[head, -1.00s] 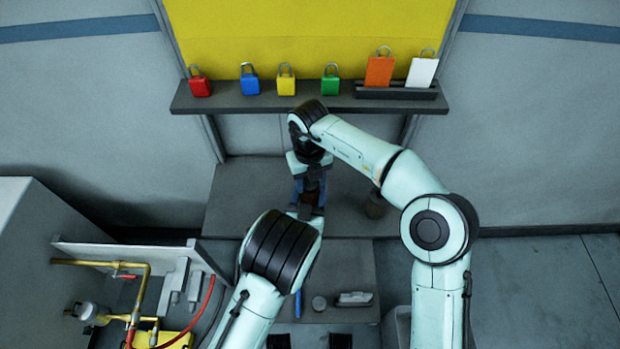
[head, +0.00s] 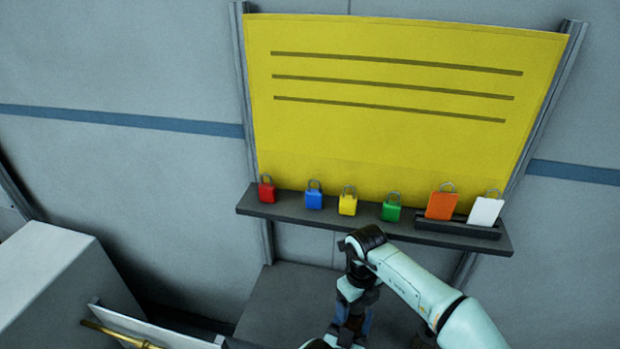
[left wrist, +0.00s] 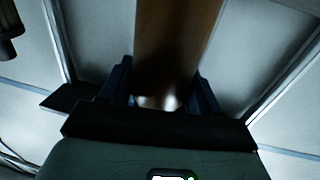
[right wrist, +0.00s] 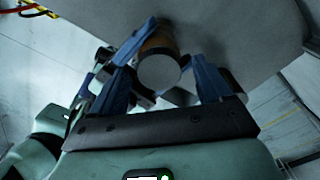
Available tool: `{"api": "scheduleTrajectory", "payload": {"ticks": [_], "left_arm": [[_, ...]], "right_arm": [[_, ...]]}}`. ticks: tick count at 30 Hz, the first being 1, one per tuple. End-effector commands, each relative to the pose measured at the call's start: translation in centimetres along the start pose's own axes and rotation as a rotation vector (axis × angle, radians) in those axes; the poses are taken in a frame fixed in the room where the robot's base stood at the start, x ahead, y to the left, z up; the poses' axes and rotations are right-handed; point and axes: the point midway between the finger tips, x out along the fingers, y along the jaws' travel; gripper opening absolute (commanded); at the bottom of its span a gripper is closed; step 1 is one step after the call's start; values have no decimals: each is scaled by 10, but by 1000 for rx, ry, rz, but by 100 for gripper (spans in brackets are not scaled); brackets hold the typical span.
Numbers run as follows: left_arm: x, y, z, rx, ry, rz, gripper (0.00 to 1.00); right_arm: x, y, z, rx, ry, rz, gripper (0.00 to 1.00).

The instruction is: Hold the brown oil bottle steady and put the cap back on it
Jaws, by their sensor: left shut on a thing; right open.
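The brown oil bottle (left wrist: 178,40) stands between the fingers of my left gripper (left wrist: 163,88), which is shut on it. In the right wrist view the brown side of the bottle (right wrist: 158,43) shows behind a pale grey round disc (right wrist: 160,73). The disc looks like the cap on the bottle's end, but I cannot tell how firmly it sits. My right gripper (right wrist: 164,80) is open, its blue fingers on either side of the disc with gaps. In the head view my right gripper (head: 352,322) is at the bottom edge; the bottle is hidden there.
A dark shelf (head: 290,202) carries red, blue, yellow and green padlocks and orange and white tags, just behind my right arm. A yellow board (head: 400,135) is above it. A grey cabinet (head: 45,280) stands at the left. The grey worktop (head: 285,305) is partly clear.

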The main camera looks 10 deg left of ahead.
Motion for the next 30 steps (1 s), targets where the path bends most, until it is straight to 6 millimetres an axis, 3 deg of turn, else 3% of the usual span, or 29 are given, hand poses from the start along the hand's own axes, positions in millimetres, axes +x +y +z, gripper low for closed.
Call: {"api": "scheduleTrajectory", "payload": {"ticks": [30], "left_arm": [[-1,0,2,0,-7,1,0]], "right_arm": [[-1,-1,2,-1372,-5,-4,78]]}}
